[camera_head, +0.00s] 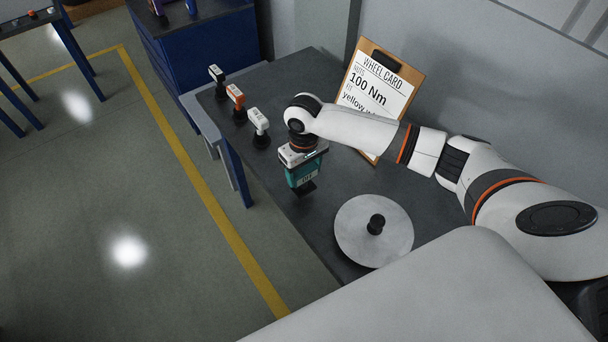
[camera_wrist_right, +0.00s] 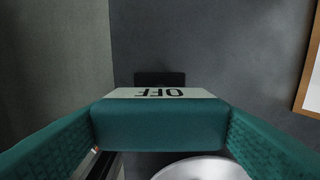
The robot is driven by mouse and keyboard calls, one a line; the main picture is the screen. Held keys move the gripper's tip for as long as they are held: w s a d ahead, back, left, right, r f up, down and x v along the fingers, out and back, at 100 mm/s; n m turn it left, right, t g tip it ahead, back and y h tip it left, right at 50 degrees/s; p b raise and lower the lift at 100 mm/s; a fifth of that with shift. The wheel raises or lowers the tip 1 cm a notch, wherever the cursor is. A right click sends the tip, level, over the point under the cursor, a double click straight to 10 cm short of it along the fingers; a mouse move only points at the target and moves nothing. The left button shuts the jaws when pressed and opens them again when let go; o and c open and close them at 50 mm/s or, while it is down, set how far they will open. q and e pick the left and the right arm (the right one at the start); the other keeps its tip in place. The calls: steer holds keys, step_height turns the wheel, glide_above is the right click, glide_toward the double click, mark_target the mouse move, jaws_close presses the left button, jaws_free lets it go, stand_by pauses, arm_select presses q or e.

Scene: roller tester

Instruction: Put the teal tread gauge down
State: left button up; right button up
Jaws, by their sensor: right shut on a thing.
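The teal tread gauge (camera_head: 304,175) is in my right gripper (camera_head: 302,154), over the dark bench top (camera_head: 330,200) near its left edge. It looks about upright, with a dark foot at its lower end. I cannot tell whether the foot touches the bench. In the right wrist view the gauge's teal body (camera_wrist_right: 160,125) fills the middle, with a pale "OFF" label and the dark foot beyond it. My right gripper (camera_wrist_right: 160,140) is shut on the gauge. My left gripper is not in view.
A round metal disc (camera_head: 374,236) with a black knob lies right of the gauge. A "WHEEL CARD" clipboard (camera_head: 381,88) leans at the back. Bench around the gauge is bare.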

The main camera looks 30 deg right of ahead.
mark_target(304, 178)
step_height(304, 178, down, 2)
steer(key=shift+f, duration=0.4)
steer(key=shift+f, duration=0.15)
steer(key=o, duration=1.3)
step_height(304, 178, up, 12)
steer(key=shift+r+b, duration=0.15)
steer(key=shift+b, duration=0.6)
